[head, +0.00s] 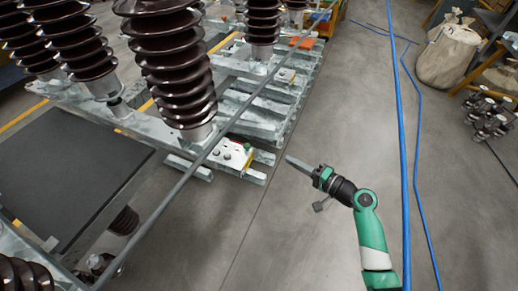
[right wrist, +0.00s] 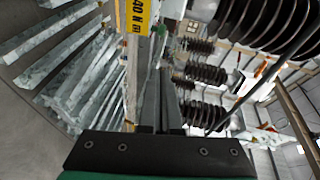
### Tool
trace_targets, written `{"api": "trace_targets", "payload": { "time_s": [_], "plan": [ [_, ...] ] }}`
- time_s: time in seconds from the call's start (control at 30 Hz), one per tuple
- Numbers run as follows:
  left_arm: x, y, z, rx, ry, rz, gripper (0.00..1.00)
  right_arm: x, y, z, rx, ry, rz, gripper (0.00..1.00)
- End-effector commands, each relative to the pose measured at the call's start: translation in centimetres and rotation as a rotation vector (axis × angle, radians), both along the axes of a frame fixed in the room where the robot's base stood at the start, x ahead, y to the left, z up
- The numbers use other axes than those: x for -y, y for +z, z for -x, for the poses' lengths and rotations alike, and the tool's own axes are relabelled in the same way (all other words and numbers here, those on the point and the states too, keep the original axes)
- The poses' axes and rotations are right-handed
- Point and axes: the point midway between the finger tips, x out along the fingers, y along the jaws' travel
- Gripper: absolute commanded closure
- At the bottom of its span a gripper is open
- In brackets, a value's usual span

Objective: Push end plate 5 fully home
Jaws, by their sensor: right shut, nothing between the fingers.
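A pale end plate (head: 230,154) with a red and a green spot and dark round details sits at the near end of a galvanized frame in the head view. I cannot read a number on any plate, so I cannot tell which is end plate 5. My right gripper (head: 289,160) is shut and empty, to the right of this plate and apart from it, its long fingers pointing left towards the frame. In the right wrist view the shut fingers (right wrist: 164,85) point up beside a yellow label (right wrist: 138,15) with partly legible lettering. My left gripper is not in view.
Brown ribbed insulators (head: 175,75) stand on the galvanized frames. A long grey bar (head: 180,182) crosses in front of them. A dark flat panel (head: 65,170) lies at left. Blue lines (head: 402,130) run along the floor at right. The floor (head: 290,230) around my right arm is clear.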

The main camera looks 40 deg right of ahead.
Motion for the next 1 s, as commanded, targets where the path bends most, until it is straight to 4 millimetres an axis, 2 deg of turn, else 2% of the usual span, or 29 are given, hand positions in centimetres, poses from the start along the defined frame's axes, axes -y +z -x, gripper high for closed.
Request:
{"api": "trace_targets", "payload": {
  "time_s": [0.07, 0.27, 0.37, 0.73, 0.9, 1.0],
  "plan": [
    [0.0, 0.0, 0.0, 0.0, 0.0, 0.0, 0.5, 0.8, 0.1, 0.2, 0.001, -0.016, 0.003, 1.0],
    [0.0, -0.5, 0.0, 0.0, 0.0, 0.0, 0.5, 0.6, 0.0, -0.7, 0.005, -0.013, 0.007, 1.0],
    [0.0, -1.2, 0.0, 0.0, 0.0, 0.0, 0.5, 0.2, -0.3, -2.1, 0.005, -0.011, 0.008, 1.0],
    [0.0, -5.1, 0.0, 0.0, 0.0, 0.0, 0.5, -1.5, -1.4, -9.8, 0.005, -0.01, 0.009, 1.0],
    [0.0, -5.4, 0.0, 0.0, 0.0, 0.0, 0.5, -3.8, -1.6, -11.2, 0.004, -0.01, 0.009, 1.0],
    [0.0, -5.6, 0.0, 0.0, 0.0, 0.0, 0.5, -4.4, -1.7, -11.6, 0.004, -0.012, 0.009, 1.0]
  ]
}}
